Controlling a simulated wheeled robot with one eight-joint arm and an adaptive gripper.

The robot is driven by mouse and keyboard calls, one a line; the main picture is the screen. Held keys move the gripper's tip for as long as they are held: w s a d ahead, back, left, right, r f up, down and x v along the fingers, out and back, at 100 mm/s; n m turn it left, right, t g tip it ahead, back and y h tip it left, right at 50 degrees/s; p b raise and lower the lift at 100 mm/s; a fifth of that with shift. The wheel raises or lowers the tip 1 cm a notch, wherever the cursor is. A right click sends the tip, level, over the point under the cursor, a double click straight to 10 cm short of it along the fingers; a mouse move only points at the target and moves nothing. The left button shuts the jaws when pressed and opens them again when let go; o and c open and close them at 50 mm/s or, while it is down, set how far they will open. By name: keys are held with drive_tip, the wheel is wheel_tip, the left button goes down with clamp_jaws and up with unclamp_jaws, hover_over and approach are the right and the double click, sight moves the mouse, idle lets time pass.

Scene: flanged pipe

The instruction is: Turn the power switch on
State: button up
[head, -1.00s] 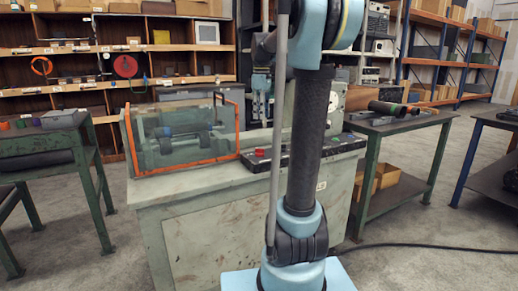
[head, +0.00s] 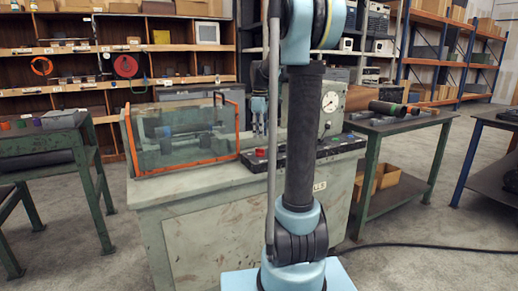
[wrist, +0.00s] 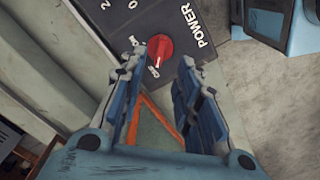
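The power switch is a round red knob (wrist: 160,48) on a dark panel (wrist: 150,15) with a white "POWER" label, in the wrist view. A white pointer mark shows on the knob's lower side, near small white print I cannot read surely. A "0" and a "2" are printed to its upper left. My gripper (wrist: 160,62) is open, with one blue finger on each side below the knob. Nothing is between the fingers, and whether they touch the panel is unclear. In the head view my gripper (head: 259,112) is partly hidden behind my arm.
A dark control strip (head: 335,147) runs along the machine bench (head: 210,190). A clear guard box with an orange frame (head: 188,140) stands left of it. A side table (head: 400,124) with pipes is at right, a green table (head: 45,140) at left.

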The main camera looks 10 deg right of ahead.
sight(260, 152)
drive_tip(key=shift+f, duration=3.55)
drive_tip(key=shift+c, duration=0.6)
drive_tip(key=shift+a, duration=0.1)
clamp_jaws()
